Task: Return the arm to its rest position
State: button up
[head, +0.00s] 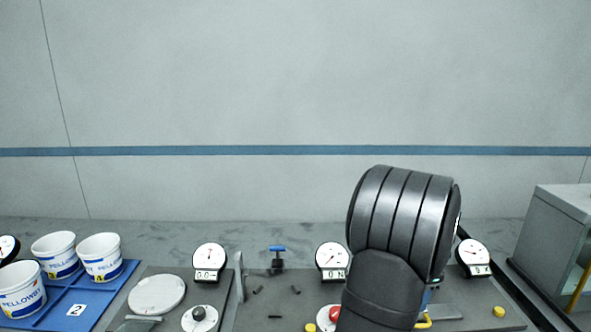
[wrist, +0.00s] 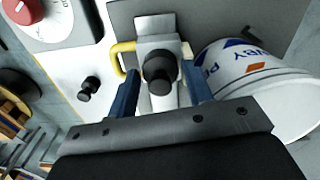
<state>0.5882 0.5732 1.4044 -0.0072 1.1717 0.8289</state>
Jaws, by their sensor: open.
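My arm (head: 395,245) rises in the right half of the head view, and its large dark links hide most of my gripper there. In the wrist view my gripper (wrist: 160,88) shows two blue fingers spread apart. A grey fixture with a black knob (wrist: 160,70) shows in the gap between the fingers; I cannot tell whether they touch it. Nothing is visibly held.
A white bucket (wrist: 265,80) with blue lettering is close beside the right finger. A yellow handle (wrist: 122,55) is by the fixture. White buckets (head: 101,257) stand on a blue mat (head: 105,290) at left. Gauges (head: 209,257) line the bench. A grey cabinet (head: 560,225) stands right.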

jog(key=shift+r, duration=1.75)
jog(key=shift+r, duration=4.1)
notch_tip(320, 180, down, 12)
jog(key=shift+f, duration=0.2)
jog(key=r, duration=0.5)
jog(key=shift+s+d+r, duration=0.1)
jog(key=shift+s+d, duration=0.1)
jog(key=shift+s, duration=0.1)
jog(key=s+d+r, duration=0.5)
jog(key=s+r, duration=0.2)
jog(key=s, duration=0.3)
jog(key=s+d+f, duration=0.4)
jog(key=s+d, duration=0.1)
jog(key=s, duration=0.3)
jog(key=s+d+f, duration=0.3)
jog(key=s+d, duration=0.3)
jog(key=s, duration=0.1)
jog(key=w+f, duration=0.1)
jog(key=w, duration=0.2)
jog(key=w+f, duration=0.2)
jog(key=w, duration=0.1)
jog(key=w+a+f, duration=0.1)
jog(key=w+f, duration=0.1)
jog(key=w, duration=0.1)
jog(key=shift+f, duration=0.15)
jog(key=shift+w+a+f, duration=0.1)
jog(key=shift+w+f, duration=0.1)
jog(key=shift+w, duration=0.1)
